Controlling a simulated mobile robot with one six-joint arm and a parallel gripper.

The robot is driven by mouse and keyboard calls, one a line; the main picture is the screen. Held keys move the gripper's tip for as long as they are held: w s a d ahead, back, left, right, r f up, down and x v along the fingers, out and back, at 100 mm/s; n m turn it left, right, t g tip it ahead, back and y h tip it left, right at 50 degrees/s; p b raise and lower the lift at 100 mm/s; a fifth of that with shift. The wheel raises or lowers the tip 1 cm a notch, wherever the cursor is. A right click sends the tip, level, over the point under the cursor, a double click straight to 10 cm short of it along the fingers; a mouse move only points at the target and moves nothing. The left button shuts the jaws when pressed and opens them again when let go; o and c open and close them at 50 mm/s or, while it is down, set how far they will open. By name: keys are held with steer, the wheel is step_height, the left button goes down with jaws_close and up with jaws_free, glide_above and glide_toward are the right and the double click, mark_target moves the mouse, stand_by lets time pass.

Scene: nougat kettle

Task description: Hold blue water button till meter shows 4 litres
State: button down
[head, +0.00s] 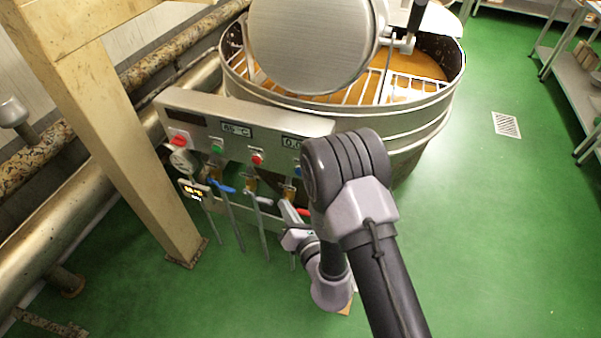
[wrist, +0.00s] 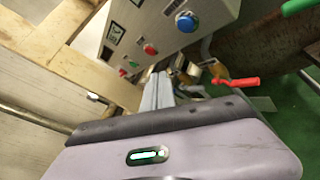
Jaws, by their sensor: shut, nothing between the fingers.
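The blue water button (wrist: 186,21) is a round blue cap on the steel control panel (head: 190,102), at the top of the wrist view. In the head view only a bit of the blue button (head: 298,170) shows beside my arm. The meter (head: 292,142) is at the panel's right end; it seems to read 0.0, but my arm hides part of it. My gripper (wrist: 157,88) is shut and empty. Its fingers point toward the panel's lower side, apart from the blue button, which is up and to the right in the wrist view.
Valves with blue and red (wrist: 236,82) handles and pipes hang below. The large kettle (head: 400,125) stands behind. A beige post (head: 120,120) is at left.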

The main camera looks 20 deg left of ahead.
steer(key=w+p, duration=0.1)
steer(key=w, duration=0.7)
steer(key=shift+w+d, duration=0.25)
steer(key=shift+d, duration=0.1)
stand_by(1.6)
steer(key=shift+w, duration=0.4)
steer(key=shift+w, duration=0.5)
stand_by(1.2)
stand_by(2.6)
steer(key=shift+s, duration=0.9)
